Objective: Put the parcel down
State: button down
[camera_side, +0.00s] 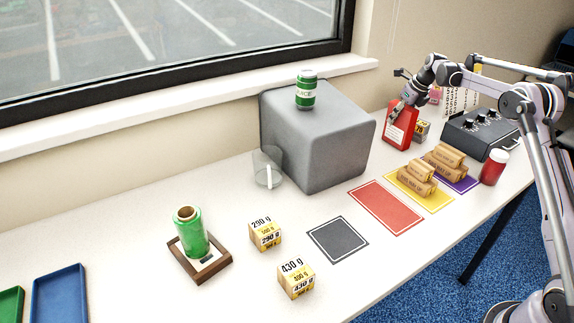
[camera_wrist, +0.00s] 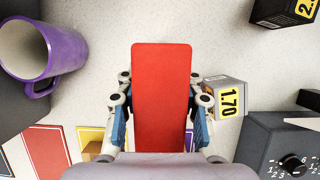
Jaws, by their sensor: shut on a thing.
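The parcel is a red box (camera_side: 399,128) with a white label on its front, upright near the back of the table, right of the grey block. In the wrist view the red parcel (camera_wrist: 161,95) fills the middle. My gripper (camera_side: 402,108) is shut on it from above. In the wrist view the fingers of my gripper (camera_wrist: 161,115) press on its left and right sides. I cannot tell whether its base touches the table.
A small box marked 1.70 (camera_wrist: 226,97) stands close right of the parcel. A purple mug (camera_wrist: 40,55) is at left. A knobbed console (camera_side: 481,132), brown cartons on the yellow mat (camera_side: 433,204), a red jar (camera_side: 494,167) and the grey block (camera_side: 325,145) surround it. The red mat (camera_side: 386,207) is bare.

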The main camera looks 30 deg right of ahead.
jog(key=c, duration=0.8)
grip_release()
jog(key=shift+f, duration=0.1)
jog(key=shift+c, duration=0.2)
jog(key=v, duration=1.2)
jog(key=shift+w, duration=0.1)
jog(key=s+a+r+n, duration=0.2)
jog(key=s+a+n, duration=0.2)
jog(key=a+n, duration=0.25)
jog(key=s+a+r+n+t, duration=0.1)
jog(key=s+a+r+n, duration=0.15)
jog(key=a+n, duration=0.45)
jog(key=s+a+r+n, duration=0.1)
jog(key=s+a+n, duration=0.4)
jog(key=a, duration=0.4)
jog(key=s+a+f+n, duration=0.5)
jog(key=s+n, duration=0.3)
jog(key=s+a+f+n+t, duration=0.1)
jog(key=s+a+f+n, duration=0.4)
jog(key=s+n, duration=0.4)
jog(key=shift+a+t, duration=0.3)
jog(key=shift+a, duration=0.4)
